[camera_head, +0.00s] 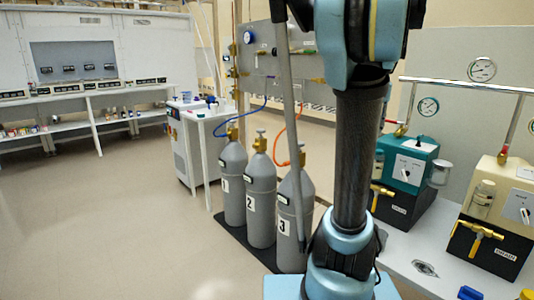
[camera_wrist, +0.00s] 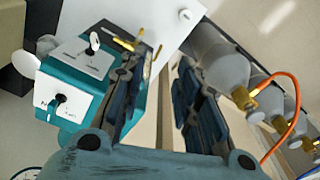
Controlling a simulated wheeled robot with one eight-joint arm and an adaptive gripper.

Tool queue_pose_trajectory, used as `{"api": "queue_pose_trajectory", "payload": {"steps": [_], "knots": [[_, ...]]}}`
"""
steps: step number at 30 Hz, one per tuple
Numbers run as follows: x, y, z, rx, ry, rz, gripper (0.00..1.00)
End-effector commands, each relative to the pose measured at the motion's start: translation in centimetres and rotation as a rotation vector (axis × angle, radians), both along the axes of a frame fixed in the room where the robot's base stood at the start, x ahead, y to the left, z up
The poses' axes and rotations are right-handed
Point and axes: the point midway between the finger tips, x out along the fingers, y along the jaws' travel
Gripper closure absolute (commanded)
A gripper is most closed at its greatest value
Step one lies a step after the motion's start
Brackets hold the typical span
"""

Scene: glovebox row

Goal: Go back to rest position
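My gripper (camera_wrist: 163,85) shows in the wrist view with its two dark blue finger pads well apart. It is open, and nothing is held between the pads; a pale surface shows behind the gap. The teal box unit (camera_wrist: 80,75) with white panels lies to the left of the fingers. Grey gas cylinders (camera_wrist: 222,65) lie to the right of them. In the head view my blue and black arm stands upright in front of the scene, and the gripper itself cannot be made out there.
Three numbered grey cylinders (camera_head: 261,200) stand on a dark mat left of my arm. A teal unit (camera_head: 404,175) and a cream unit (camera_head: 495,205) sit on the white bench (camera_head: 425,268) at right. A white cart (camera_head: 203,140) stands behind. Open floor (camera_head: 110,220) lies at left.

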Motion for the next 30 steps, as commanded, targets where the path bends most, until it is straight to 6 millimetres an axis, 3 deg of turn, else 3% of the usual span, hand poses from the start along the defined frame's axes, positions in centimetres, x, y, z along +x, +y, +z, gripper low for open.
{"api": "queue_pose_trajectory", "payload": {"steps": [1, 6, 15, 24, 30], "knots": [[-1.0, 1.8, -1.1, -0.003, -0.006, 0.033, 0.70], [-4.1, 6.5, -4.9, -0.013, -0.024, 0.131, 0.70], [-10.4, 13.1, -12.8, -0.025, -0.061, 0.301, 0.70], [-16.4, 17.3, -21.4, -0.035, -0.097, 0.463, 0.70], [-18.6, 18.3, -24.8, -0.036, -0.111, 0.520, 0.70]]}}
